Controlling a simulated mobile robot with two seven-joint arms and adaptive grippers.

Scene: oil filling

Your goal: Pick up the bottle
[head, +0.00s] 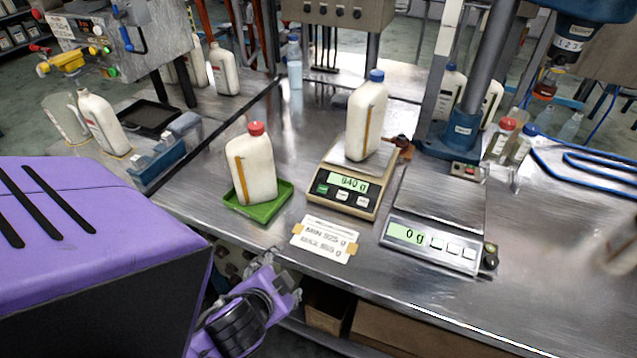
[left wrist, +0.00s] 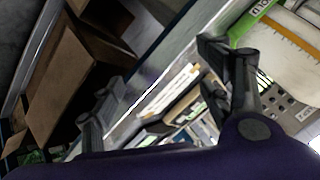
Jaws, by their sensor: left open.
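A white bottle with a red cap and an orange side strip (head: 262,178) stands upright in a green tray (head: 284,194) on the metal bench. A second white bottle with a blue cap (head: 361,112) stands on a scale reading 940 g (head: 348,200). My left gripper is low in front of the bench edge, below the green tray, with its wrist (head: 243,312) in the head view. In the left wrist view its fingers (left wrist: 160,100) are spread apart and empty. The white bottle with the strip (left wrist: 283,45) is at the upper right there, beyond one finger. My right gripper is not seen.
A second scale reading 0 g (head: 432,246) stands right of the first. A paper label (head: 325,239) lies at the bench's front edge. More bottles (head: 103,122) stand at the back left. Cardboard boxes (head: 400,326) are under the bench. The bench's right front is mostly clear.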

